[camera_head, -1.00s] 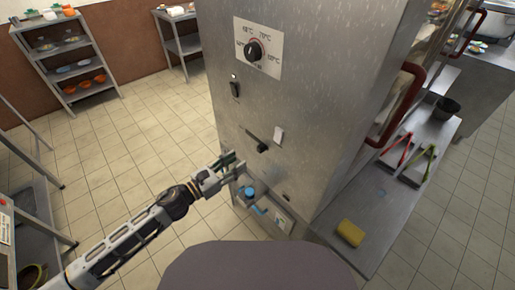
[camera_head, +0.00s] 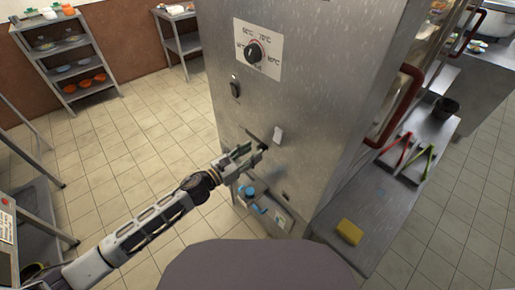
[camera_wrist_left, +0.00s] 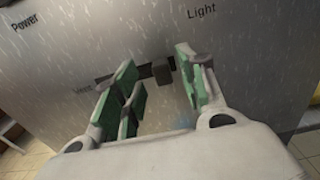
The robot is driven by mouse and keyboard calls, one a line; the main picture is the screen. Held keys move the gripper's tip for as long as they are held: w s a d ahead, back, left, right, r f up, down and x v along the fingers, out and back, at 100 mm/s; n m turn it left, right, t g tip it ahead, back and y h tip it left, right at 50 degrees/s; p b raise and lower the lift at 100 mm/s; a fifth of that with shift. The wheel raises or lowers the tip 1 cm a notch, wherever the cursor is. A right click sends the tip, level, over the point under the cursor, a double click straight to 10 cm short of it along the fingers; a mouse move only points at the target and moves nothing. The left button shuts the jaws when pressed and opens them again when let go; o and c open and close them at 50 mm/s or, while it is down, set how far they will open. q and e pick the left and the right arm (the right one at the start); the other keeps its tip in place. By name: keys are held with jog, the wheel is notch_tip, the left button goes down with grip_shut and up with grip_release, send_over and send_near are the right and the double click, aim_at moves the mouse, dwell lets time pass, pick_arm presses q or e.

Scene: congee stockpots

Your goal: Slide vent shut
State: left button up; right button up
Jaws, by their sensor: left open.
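The vent slider is a dark knob (camera_head: 262,147) in a short slot on the front of the steel cabinet (camera_head: 305,110). In the left wrist view the knob (camera_wrist_left: 162,72) sits at the right end of the visible dark slot (camera_wrist_left: 108,80), near a faint "Vent" label. My left gripper (camera_head: 252,154) is open in front of the slot and hides part of it. In the left wrist view the green-padded fingers (camera_wrist_left: 158,76) stand on both sides of the knob, with gaps; contact cannot be told. My right gripper is not in view.
A temperature dial (camera_head: 254,52), a black power switch (camera_head: 235,89) and a white light switch (camera_head: 278,135) are on the same panel. Blue-topped items (camera_head: 247,192) are low on the cabinet. A yellow sponge (camera_head: 349,232) lies on the side shelf at right.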

aim_at(258, 148)
pick_arm(q)
jog(key=shift+x, duration=1.65)
grip_shut()
